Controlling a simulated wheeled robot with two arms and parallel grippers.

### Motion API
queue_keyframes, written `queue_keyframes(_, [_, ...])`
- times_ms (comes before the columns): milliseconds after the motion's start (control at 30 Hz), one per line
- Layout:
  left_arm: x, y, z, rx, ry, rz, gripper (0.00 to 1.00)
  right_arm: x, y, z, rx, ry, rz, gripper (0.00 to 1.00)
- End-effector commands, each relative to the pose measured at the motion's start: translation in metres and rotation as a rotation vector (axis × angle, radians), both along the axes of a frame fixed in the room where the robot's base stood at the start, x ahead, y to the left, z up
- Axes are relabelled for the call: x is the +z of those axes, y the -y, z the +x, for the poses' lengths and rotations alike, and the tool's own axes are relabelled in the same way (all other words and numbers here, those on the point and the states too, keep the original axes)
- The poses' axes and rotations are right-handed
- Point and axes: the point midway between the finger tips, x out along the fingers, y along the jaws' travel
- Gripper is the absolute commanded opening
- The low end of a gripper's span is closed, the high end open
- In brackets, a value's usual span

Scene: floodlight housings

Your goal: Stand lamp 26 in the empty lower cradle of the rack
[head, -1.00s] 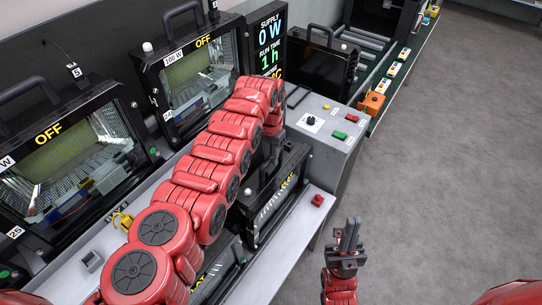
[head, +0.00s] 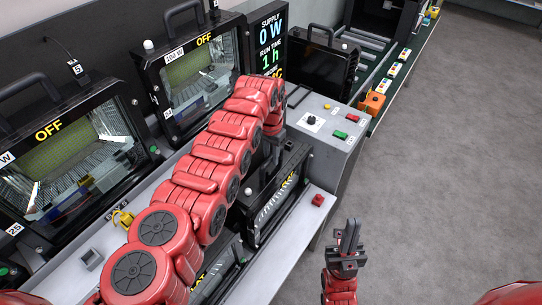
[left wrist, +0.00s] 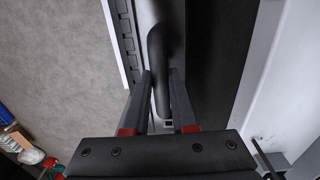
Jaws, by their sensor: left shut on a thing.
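My left gripper (head: 268,160) is at the end of the red arm, mostly hidden behind its wrist. In the left wrist view its fingers (left wrist: 160,100) are shut on the black handle (left wrist: 158,60) of a dark lamp housing. In the head view this black lamp (head: 272,212), with yellow lettering on its face, stands upright below the gripper at the grey bench. I cannot read a number 26 on it. My right gripper (head: 350,238) is apart from everything over the floor at lower right; its finger gap is unclear. I cannot make out an empty lower cradle.
Two lamps marked OFF, one at left (head: 70,150) and one at centre (head: 195,75), stand behind the arm. A grey control box (head: 335,130) with buttons is right of the held lamp. Another black lamp (head: 322,72) stands behind it. The floor (head: 450,150) at right is clear.

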Motion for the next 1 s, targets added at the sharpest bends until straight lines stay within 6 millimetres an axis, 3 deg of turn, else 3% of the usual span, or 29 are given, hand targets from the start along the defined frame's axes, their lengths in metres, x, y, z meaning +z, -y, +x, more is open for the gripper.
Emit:
queue_keyframes(333, [-0.006,0.002,-0.004,-0.003,-0.011,0.000,0.00,-0.002,0.000,0.000,0.000,0.000,0.000,0.00])
queue_keyframes(367, [-0.006,0.002,-0.004,-0.003,-0.011,0.000,0.28,-0.002,0.000,0.000,0.000,0.000,0.000,0.00])
queue_keyframes(533, [-0.005,0.001,-0.003,-0.003,-0.009,-0.001,0.59,-0.002,0.000,0.000,0.000,0.000,0.000,0.00])
queue_keyframes(833, [-0.003,0.001,-0.003,-0.002,-0.008,-0.001,0.60,-0.003,0.000,0.000,0.000,0.000,0.000,0.00])
queue_keyframes(1000, [0.018,0.000,0.000,0.000,-0.004,-0.002,0.60,-0.008,0.000,0.000,0.000,0.000,0.000,0.00])
